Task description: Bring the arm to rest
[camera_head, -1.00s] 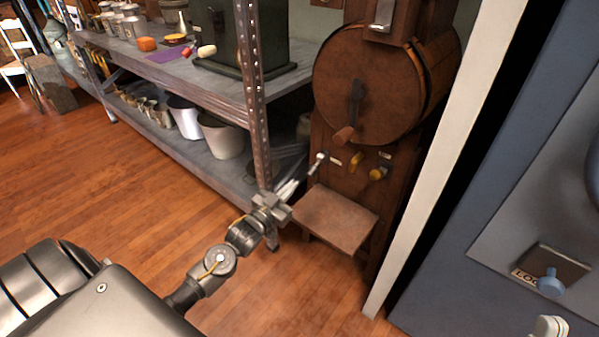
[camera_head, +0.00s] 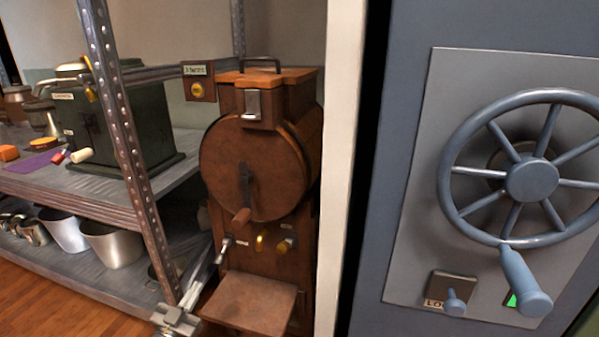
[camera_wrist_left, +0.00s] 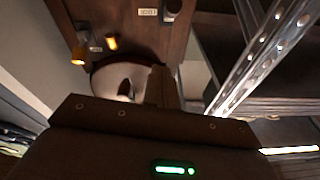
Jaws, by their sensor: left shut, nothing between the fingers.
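My left gripper (camera_head: 203,270) is at the bottom edge of the head view, with its thin fingers shut and nothing held. It is beside the shelf post, just left of the small wooden ledge (camera_head: 250,302) of a brown wooden machine. The machine has a round drum (camera_head: 230,165) with a crank handle (camera_head: 242,213), and small knobs (camera_head: 285,245) below it. In the left wrist view the machine's brown panel (camera_wrist_left: 125,25) shows beyond the dark gripper body. Whether the fingers touch the machine I cannot tell. My right gripper is not in view.
A metal shelf (camera_head: 190,172) at left holds a green box (camera_head: 120,125) and buckets (camera_head: 112,245). Its perforated post (camera_head: 125,140) is close to my left gripper. A white post (camera_head: 343,150) and a blue-grey door with a spoked wheel (camera_head: 531,180) stand at right.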

